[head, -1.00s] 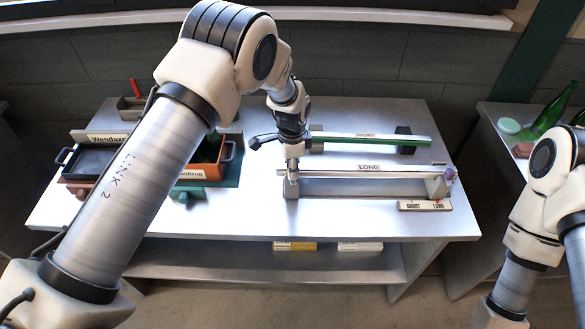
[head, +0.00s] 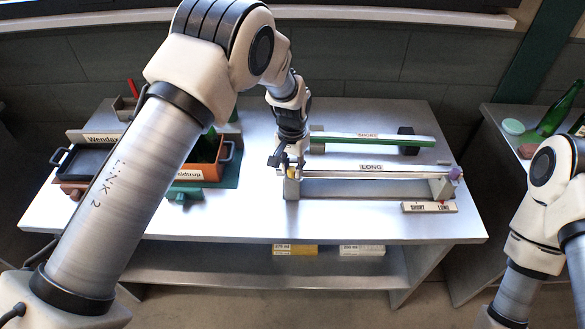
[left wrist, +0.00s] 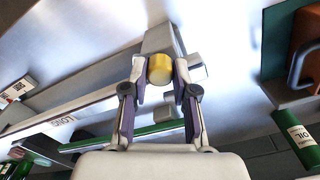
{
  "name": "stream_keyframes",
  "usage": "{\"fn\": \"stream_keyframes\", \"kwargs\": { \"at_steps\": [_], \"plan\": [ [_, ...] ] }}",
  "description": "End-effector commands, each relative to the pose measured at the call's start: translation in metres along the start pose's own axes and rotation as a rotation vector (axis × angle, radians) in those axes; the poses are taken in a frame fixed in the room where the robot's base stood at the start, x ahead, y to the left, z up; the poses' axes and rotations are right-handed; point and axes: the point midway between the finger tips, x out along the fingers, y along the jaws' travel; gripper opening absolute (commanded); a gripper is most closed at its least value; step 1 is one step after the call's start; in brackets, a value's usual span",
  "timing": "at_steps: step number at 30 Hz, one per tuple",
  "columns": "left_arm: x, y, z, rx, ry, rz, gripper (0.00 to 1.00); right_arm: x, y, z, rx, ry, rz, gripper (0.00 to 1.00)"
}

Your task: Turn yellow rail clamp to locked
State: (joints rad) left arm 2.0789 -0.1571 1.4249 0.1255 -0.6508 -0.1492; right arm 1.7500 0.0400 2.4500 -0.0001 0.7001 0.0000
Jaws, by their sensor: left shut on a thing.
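The yellow rail clamp (left wrist: 160,69) sits at one end of the rail marked LONG, between the two fingers of my left gripper (left wrist: 161,75) in the left wrist view. The fingers are shut on it from both sides. In the head view the yellow clamp (head: 292,171) shows only as a small patch under my left gripper (head: 290,165), at the left end of the LONG rail (head: 370,168). My right arm stands at the right edge of the head view, and its gripper is out of the picture. I cannot read the clamp's locked or unlocked state.
The green SHORT rail (head: 375,139) lies behind the LONG rail. A SHORT/LONG sign block (head: 429,207) stands at the front right. An orange bin (head: 205,165) and dark tray (head: 90,160) stand left. Green bottles (head: 556,110) stand on the right table. The front table area is clear.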

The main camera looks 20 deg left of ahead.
Motion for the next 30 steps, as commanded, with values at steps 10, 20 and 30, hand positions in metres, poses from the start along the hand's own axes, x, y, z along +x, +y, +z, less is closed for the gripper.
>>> {"fn": "stream_keyframes", "kwargs": {
  "at_steps": [10,20,30],
  "plan": [
    [0.006,0.001,0.005,-0.326,-0.015,-0.001,0.00,0.009,0.000,0.000,0.000,0.000,0.000,0.60],
    [0.005,0.001,0.004,-0.639,-0.014,-0.003,0.00,0.015,0.000,0.000,0.000,0.000,0.000,0.60],
    [0.005,0.001,0.004,-0.962,-0.012,-0.005,0.00,0.020,0.000,0.000,0.000,0.000,0.000,0.60]
  ]
}}
